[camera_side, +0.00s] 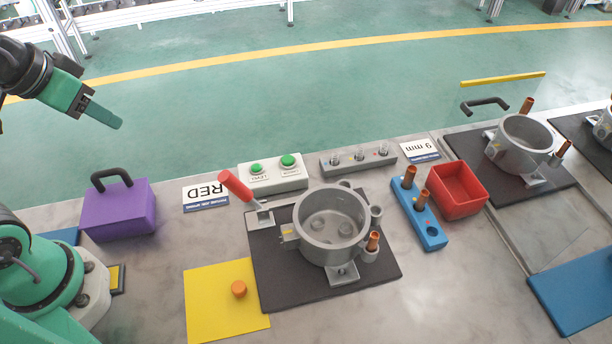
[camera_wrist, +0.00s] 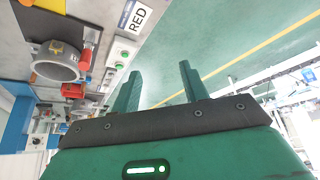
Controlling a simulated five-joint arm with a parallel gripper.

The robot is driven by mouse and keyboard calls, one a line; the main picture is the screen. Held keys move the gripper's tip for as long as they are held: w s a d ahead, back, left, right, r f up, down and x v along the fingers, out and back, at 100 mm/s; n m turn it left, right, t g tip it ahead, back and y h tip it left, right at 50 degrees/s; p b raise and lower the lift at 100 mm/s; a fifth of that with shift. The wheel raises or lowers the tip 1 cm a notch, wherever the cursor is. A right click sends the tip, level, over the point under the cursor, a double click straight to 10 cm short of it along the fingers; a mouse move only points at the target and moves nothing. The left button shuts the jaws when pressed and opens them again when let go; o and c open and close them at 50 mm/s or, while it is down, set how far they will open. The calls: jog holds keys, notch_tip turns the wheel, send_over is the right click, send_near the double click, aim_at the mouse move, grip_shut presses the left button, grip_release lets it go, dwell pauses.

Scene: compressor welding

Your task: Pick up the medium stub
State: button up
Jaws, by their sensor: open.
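Two copper-coloured stubs stand in the blue holder block (camera_side: 420,213), right of centre in the side view. One stub (camera_side: 409,177) is at the far end, the other stub (camera_side: 421,200) in the middle, and the near hole is empty. A further copper stub (camera_side: 373,242) stands in a port of the grey compressor pot (camera_side: 331,225). I cannot tell for sure which is the medium stub. My gripper (camera_side: 108,115) is raised at the upper left, far from the stubs. In the wrist view its fingers (camera_wrist: 160,74) are apart with nothing between them.
A red-handled clamp (camera_side: 237,186) stands beside the pot. A red bin (camera_side: 459,190) is right of the holder, and a purple box (camera_side: 119,211) is at left. A yellow mat (camera_side: 205,305) carries an orange knob-like piece (camera_side: 239,289). A button box (camera_side: 273,174) stands behind.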

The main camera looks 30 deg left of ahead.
jog(key=w+d+r+m+g+h, duration=0.1)
jog(key=w+d+r+m, duration=0.1)
jog(key=w+d, duration=0.3)
jog(key=w+d+r+m, duration=0.2)
jog(key=w+r, duration=0.1)
jog(key=w, duration=0.4)
jog(key=m+g+h, duration=0.1)
jog(key=m+g, duration=0.1)
jog(key=m, duration=0.9)
send_over(425, 194)
jog(key=s+a, duration=0.1)
jog(key=a, duration=0.1)
notch_tip(425, 194, down, 19)
jog(key=shift+d+f, duration=0.2)
jog(key=shift+f, duration=0.35)
jog(key=shift+d+f, duration=0.2)
jog(key=shift+f, duration=0.35)
jog(key=shift+f, duration=0.1)
jog(key=shift+x, duration=2.5)
jog(key=shift+d, duration=0.15)
